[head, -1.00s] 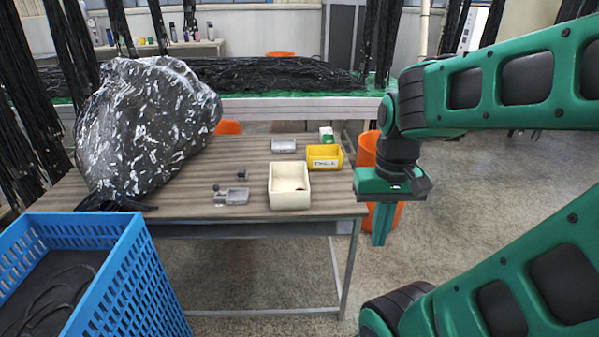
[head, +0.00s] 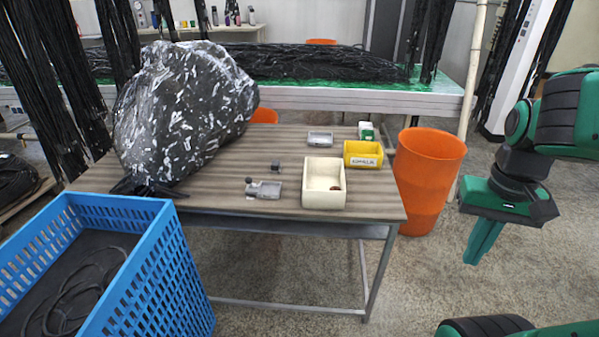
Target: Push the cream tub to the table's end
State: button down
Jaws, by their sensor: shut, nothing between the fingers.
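The cream tub (head: 324,199) is an open rectangular box near the front right of the wooden table (head: 230,196), with a small dark item inside. The table's right end lies a short way to the right of the tub. My gripper (head: 470,262) points down, shut and empty, off to the right of the table and well apart from the tub.
A yellow bin (head: 363,154), a green-and-white box (head: 366,131) and grey trays (head: 320,139) stand behind the tub. Small grey parts (head: 264,189) lie to its left. An orange barrel (head: 428,180) stands beyond the table's right end. A blue crate (head: 150,270) is front left; a wrapped bundle (head: 185,115) covers the table's left.

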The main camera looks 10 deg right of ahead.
aim_at(320, 173)
jog(key=z, duration=0.05)
jog(key=i, duration=1)
jog(key=u, duration=0.05)
